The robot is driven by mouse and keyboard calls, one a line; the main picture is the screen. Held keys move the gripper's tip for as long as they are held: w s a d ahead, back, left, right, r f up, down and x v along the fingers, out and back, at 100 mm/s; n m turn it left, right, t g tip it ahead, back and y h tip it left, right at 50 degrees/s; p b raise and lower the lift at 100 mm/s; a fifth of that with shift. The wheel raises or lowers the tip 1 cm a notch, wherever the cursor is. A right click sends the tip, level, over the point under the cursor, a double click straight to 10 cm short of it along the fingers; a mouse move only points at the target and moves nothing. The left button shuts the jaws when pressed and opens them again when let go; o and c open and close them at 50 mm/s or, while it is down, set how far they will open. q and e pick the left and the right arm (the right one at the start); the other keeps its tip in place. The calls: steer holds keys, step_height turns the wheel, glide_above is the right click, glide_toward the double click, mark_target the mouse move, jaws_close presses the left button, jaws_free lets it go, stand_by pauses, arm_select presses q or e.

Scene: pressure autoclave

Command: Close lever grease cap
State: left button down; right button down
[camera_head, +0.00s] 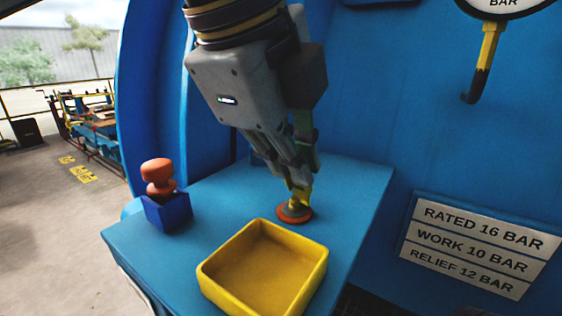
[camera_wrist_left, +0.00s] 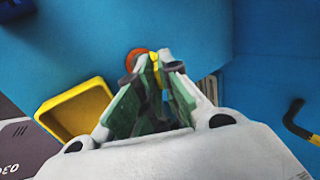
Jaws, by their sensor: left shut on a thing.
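A round orange-red grease cap (camera_head: 283,214) with a small yellow lever (camera_head: 302,198) standing on it is on the blue ledge, just behind the yellow tray. My left gripper (camera_head: 299,178) reaches down from above, its fingers shut on the yellow lever. In the left wrist view, the orange-red cap (camera_wrist_left: 131,60) shows just beyond the fingertips, and the yellow lever (camera_wrist_left: 154,62) shows between the fingers. The fingers hide part of the lever, so its exact angle is hard to tell. My right gripper is not in view.
A yellow square tray (camera_head: 212,280), empty, stands on the blue ledge (camera_head: 130,240) in front of the cap. A blue block with an orange knob (camera_head: 158,170) stands at left. A yellow-black handle (camera_head: 487,50) hangs below a gauge. A pressure sign (camera_head: 478,246) is at right.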

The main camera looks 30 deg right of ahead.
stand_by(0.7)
arm_select(q)
steer(key=c, duration=1.6)
jaws_free()
steer(key=v, duration=1.2)
